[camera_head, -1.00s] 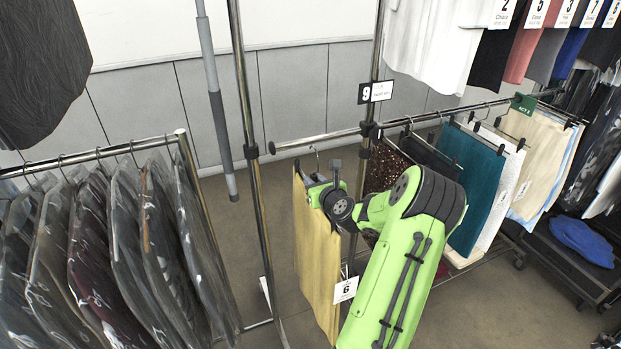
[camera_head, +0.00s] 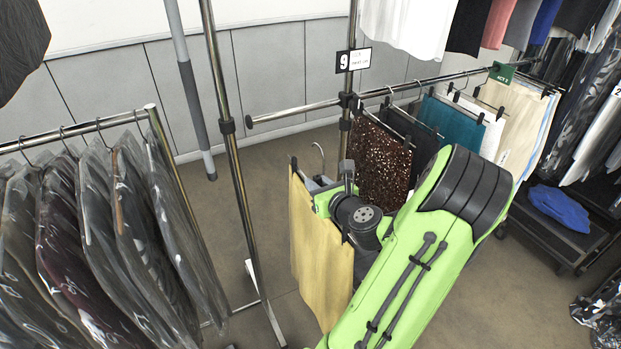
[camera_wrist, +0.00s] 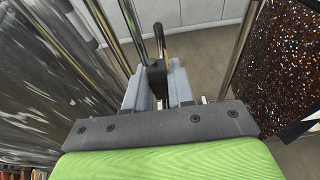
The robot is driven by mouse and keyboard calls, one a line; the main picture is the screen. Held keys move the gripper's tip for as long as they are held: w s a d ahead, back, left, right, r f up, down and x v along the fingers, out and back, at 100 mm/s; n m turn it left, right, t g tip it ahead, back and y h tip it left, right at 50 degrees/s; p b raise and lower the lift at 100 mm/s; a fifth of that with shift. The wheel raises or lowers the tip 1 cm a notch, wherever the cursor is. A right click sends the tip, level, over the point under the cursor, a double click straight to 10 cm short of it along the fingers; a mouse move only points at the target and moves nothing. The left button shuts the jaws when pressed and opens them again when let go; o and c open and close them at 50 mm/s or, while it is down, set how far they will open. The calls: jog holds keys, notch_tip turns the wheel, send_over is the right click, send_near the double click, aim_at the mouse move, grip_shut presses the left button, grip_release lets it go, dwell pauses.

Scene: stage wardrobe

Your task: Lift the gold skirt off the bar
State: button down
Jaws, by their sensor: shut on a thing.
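The gold skirt (camera_head: 316,252) hangs from a clip hanger in the head view, with its lower right side hidden by my arm. The hanger's hook (camera_head: 318,148) stands upright below the bar (camera_head: 295,111), and I see clear space between them. My gripper (camera_head: 322,184) is shut on the hanger at the skirt's top. In the wrist view my gripper (camera_wrist: 158,92) has its grey jaws around a dark hanger part (camera_wrist: 157,76). The skirt itself is not clearly seen there.
A brown sequined skirt (camera_head: 378,165) hangs just right of the gold one, and a teal skirt (camera_head: 455,122) is further along. A rack of bagged garments (camera_head: 95,230) stands at left. Upright posts (camera_head: 228,125) stand between. Floor (camera_head: 245,205) shows between the racks.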

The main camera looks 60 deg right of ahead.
jog(key=s+a+b, duration=0.2)
jog(key=s+b, duration=0.1)
jog(key=s+a+b, duration=0.2)
jog(key=s, duration=0.2)
jog(key=s+a+b, duration=0.2)
jog(key=s+b, duration=0.1)
jog(key=shift+s+a+f+b, duration=0.1)
jog(key=shift+s+a+b, duration=0.1)
jog(key=shift+s+b, duration=0.15)
jog(key=shift+s+a, duration=0.2)
jog(key=shift+s, duration=0.1)
